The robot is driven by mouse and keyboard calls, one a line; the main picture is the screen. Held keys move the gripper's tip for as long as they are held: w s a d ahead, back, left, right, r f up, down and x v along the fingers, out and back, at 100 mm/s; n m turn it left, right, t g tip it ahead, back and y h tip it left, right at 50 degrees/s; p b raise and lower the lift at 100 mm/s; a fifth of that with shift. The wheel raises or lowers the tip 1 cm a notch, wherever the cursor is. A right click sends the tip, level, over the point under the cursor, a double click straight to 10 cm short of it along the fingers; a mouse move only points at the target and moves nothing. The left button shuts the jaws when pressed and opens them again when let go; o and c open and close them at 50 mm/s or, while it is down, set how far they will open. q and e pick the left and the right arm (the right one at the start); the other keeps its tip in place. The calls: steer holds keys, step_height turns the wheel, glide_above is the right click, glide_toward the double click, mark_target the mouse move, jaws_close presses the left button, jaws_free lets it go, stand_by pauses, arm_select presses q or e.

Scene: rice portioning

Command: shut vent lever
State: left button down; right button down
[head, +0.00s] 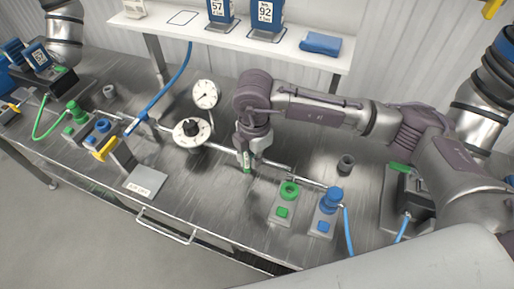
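My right gripper (249,160) points down at the thin metal pipe (290,169) in the middle of the bench. A small light piece with a green end (247,169) shows at its fingertips. It may be the vent lever, but the gripper hides most of it. I cannot tell whether the fingers are closed on it. A yellow lever (105,149) stands farther left, apart from the gripper, on a grey block. My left gripper is not in view.
A round white dial with a black knob (191,130) and an upright gauge (205,94) stand left of the gripper. Green (288,190) and blue (332,199) fittings stand in front to the right. A shelf (200,33) runs behind.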

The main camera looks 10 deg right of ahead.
steer(key=shift+s+a+f, duration=0.15)
steer(key=shift+s+f, duration=0.15)
steer(key=shift+a, duration=1.1)
steer(key=shift+w+a+b, duration=0.1)
steer(key=shift+b, duration=0.2)
step_height(320, 180, up, 8)
steer(key=p, duration=0.4)
glide_above(246, 168)
steer(key=shift+w+f, duration=0.1)
steer(key=shift+f, duration=0.1)
steer(key=shift+f, duration=0.15)
